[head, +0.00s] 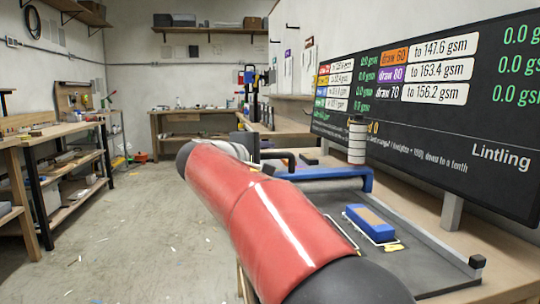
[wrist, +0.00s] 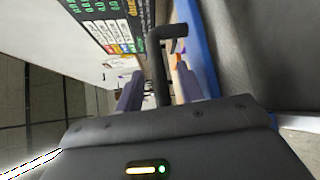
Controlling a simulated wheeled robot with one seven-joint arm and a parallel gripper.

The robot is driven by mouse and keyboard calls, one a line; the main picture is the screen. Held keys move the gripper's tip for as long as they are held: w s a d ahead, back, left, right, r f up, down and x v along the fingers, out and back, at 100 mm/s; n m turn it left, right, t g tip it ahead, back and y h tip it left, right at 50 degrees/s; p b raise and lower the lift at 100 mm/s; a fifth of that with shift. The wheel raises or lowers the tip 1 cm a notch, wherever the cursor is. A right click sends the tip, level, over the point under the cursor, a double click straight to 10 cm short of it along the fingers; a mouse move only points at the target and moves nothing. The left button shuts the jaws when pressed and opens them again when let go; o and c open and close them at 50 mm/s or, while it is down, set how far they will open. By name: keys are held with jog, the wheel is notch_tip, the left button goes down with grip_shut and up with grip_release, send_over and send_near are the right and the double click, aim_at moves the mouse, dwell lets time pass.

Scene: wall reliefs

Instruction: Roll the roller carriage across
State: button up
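The roller carriage (head: 325,178) is a blue bar across the dark flat bed (head: 400,262) on the right-hand bench. Its black bent handle (head: 283,154) sticks out to the left. In the wrist view, the carriage (wrist: 198,45) is a blue strip, with the handle (wrist: 159,68) left of it. My gripper (wrist: 160,82) has its two purplish fingers on either side of the handle, with slim gaps showing, so it looks open around it. Whether a finger touches the handle is unclear. In the head view my red arm hides most of the gripper.
A blue block (head: 370,223) with a tan top lies on the bed, nearer than the carriage. The floor (head: 110,235) at left is mostly clear.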

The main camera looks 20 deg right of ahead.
jog(key=shift+w+d, duration=0.3)
jog(key=shift+d, duration=0.25)
grip_shut()
jog(key=shift+f, duration=0.1)
